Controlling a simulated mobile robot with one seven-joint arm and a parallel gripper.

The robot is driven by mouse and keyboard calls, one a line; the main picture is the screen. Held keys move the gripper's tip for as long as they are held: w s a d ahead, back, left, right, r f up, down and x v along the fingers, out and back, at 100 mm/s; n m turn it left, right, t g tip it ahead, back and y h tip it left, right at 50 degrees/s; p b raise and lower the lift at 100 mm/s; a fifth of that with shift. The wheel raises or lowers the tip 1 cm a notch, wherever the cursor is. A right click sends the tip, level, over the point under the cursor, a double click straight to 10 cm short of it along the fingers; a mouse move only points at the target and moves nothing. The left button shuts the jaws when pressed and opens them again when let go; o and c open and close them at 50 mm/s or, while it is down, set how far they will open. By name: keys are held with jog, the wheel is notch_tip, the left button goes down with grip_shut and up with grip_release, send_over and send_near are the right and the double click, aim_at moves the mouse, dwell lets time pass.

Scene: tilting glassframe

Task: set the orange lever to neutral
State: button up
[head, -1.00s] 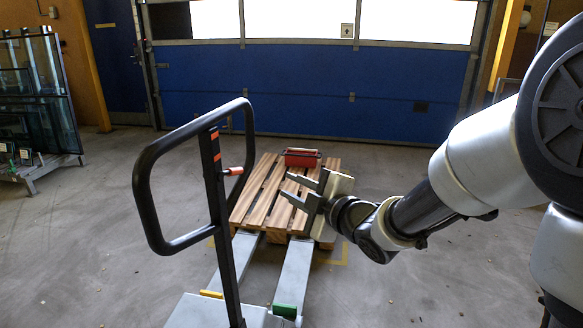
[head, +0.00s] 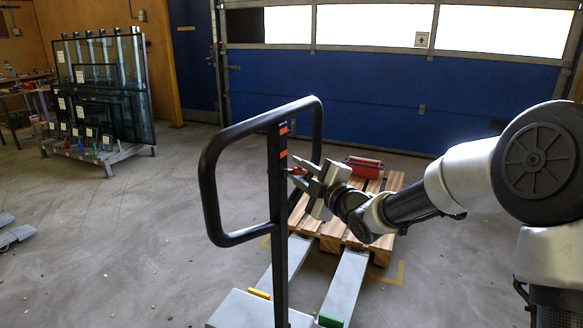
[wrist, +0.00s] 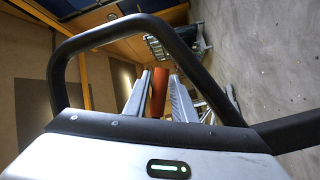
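The orange lever (head: 297,171) sticks out to the right from the black post (head: 278,220) of the pallet truck's handle, roughly level in the head view. My gripper (head: 292,172) is at the post, with its two fingers apart around the lever. In the wrist view the lever (wrist: 158,92) shows as an orange-red bar between the two grey fingers of my gripper (wrist: 160,95). The lever's setting is not readable.
The black handle loop (head: 212,180) rises around and above my gripper. The truck's grey forks run under a wooden pallet (head: 330,232) carrying a red toolbox (head: 364,166). A glass rack (head: 110,95) stands at the far left. The floor between is clear.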

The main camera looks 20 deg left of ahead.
jog(key=x, duration=0.3)
jog(key=shift+w+a, duration=0.15)
jog(key=shift+a, duration=0.05)
grip_shut()
